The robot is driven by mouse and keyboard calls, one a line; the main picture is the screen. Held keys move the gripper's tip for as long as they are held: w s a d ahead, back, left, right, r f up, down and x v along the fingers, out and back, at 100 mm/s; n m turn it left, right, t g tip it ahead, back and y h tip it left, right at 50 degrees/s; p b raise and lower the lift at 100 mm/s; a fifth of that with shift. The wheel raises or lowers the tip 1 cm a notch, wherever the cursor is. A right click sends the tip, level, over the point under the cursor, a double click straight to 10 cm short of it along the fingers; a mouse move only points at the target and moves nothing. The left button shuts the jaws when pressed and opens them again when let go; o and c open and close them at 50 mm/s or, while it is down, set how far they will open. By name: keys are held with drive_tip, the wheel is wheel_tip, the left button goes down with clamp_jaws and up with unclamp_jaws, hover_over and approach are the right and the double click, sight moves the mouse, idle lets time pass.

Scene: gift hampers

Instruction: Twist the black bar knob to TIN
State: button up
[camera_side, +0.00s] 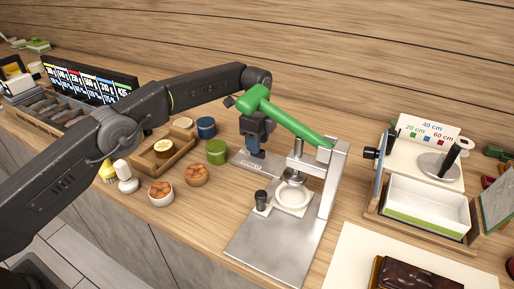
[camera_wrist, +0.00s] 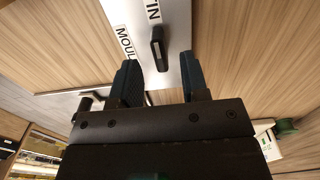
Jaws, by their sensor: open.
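The black bar knob (camera_wrist: 158,48) stands on a pale metal plate (camera_wrist: 177,80) in the wrist view. Its bar runs nearly up and down in that picture. A label partly reading TIN (camera_wrist: 153,10) is above the knob, cut by the frame edge, and a label starting MOUL (camera_wrist: 125,42) is to its left, partly hidden by a finger. My gripper (camera_wrist: 160,58) is open, one finger on each side of the knob, with gaps visible. In the side view my gripper (camera_side: 254,150) is low over the plate (camera_side: 243,163); the knob is hidden there.
A press with a green lever (camera_side: 290,119) and metal base (camera_side: 265,247) stands just right of my gripper. A green jar (camera_side: 216,151), a blue jar (camera_side: 206,127) and a wooden tray (camera_side: 184,151) are to the left. A white box (camera_side: 427,208) is at the right.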

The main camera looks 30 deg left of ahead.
drive_tip(key=shift+r, duration=2.15)
